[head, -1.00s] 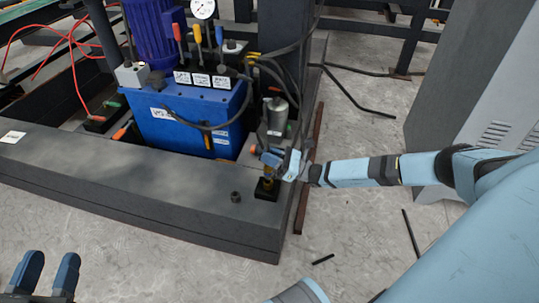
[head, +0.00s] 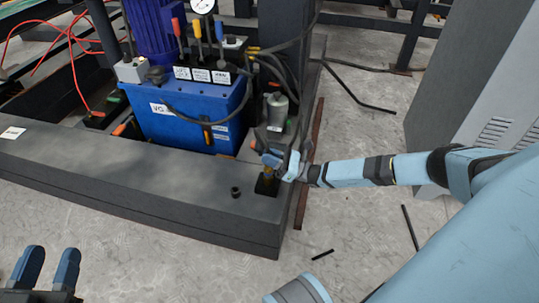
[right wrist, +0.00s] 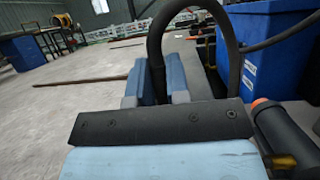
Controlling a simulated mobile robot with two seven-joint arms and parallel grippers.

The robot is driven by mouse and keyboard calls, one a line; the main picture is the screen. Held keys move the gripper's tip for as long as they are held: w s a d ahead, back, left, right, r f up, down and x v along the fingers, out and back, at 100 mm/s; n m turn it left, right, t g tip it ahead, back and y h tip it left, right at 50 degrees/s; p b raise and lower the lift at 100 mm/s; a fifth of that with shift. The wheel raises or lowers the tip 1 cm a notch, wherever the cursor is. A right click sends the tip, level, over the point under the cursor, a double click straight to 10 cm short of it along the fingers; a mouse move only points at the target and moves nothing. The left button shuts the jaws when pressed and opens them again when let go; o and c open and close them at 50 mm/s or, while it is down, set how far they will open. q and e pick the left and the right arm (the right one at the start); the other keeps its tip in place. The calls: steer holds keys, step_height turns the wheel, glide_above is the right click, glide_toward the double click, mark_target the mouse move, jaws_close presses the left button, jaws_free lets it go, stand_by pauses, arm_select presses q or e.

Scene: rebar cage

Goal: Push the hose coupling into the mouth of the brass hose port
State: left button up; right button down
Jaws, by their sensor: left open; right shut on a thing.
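The brass hose port (head: 267,174) stands upright on a black base on the dark beam, near its right end. My right gripper (head: 272,160) is directly above the port, shut on the hose coupling. The coupling is mostly hidden by the fingers, so I cannot tell whether it is inside the port's mouth. In the right wrist view, a black hose (right wrist: 231,60) arches up from between the blue fingers (right wrist: 164,82) and back down on the right. My left gripper (head: 48,268) is open and empty at the lower left, far from the port.
A blue hydraulic unit (head: 180,115) with labelled levers and a gauge (head: 203,6) stands behind the beam (head: 130,180). A small dark cap-like part (head: 236,192) sits on the beam left of the port. A grey cabinet (head: 470,90) stands at right. Short black rods lie on the floor.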

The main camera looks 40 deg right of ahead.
steer(key=shift+f, duration=0.55)
steer(key=c, duration=1)
jaws_free()
arm_select(q)
steer(key=shift+s+d+f+n+y+p, duration=0.15)
steer(key=shift+s+d+n+y+p, duration=0.2)
steer(key=shift+n+p, duration=0.45)
arm_select(e)
steer(key=v, duration=1.3)
steer(key=shift+s+d+f, duration=0.2)
steer(key=shift+d, duration=0.05)
arm_select(q)
steer(key=shift+a+g, duration=0.15)
steer(key=shift+g, duration=0.15)
